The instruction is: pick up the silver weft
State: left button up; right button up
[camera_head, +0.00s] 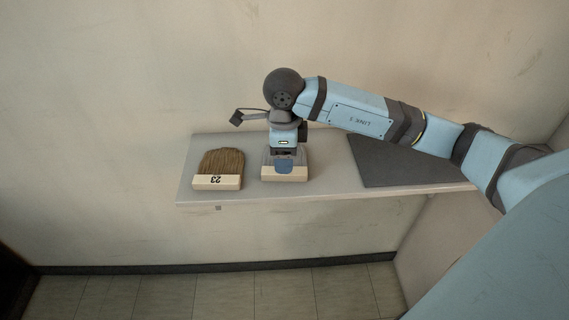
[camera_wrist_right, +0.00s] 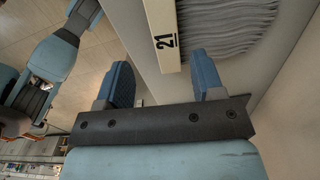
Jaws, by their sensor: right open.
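The silver weft (camera_head: 270,160) lies on a grey shelf, its grey strands mostly hidden behind my right gripper (camera_head: 284,158) in the head view. Its cream band (camera_head: 285,178) faces the front edge. In the right wrist view the grey wavy strands (camera_wrist_right: 230,25) and the cream band marked 21 (camera_wrist_right: 163,38) lie just beyond the fingers. My right gripper (camera_wrist_right: 163,82) is open, with its two blue fingers apart and nothing held between them. The near end of the band shows in the gap between the fingers. I cannot tell whether a finger touches the weft. My left gripper is out of view.
A brown weft (camera_head: 221,163) with a cream band marked 23 lies to the left on the shelf (camera_head: 335,188). A dark mat (camera_head: 400,170) covers the shelf's right part, under my right arm. The wall stands close behind; the shelf's front edge drops to the tiled floor (camera_head: 200,295).

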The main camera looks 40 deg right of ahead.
aim_at(299, 172)
jog(key=f, duration=0.5)
jog(key=shift+w+d+f, duration=0.15)
jog(key=shift+w+d, duration=0.1)
jog(key=shift+d, duration=0.05)
jog(key=shift+c, duration=0.4)
jog(key=c, duration=0.9)
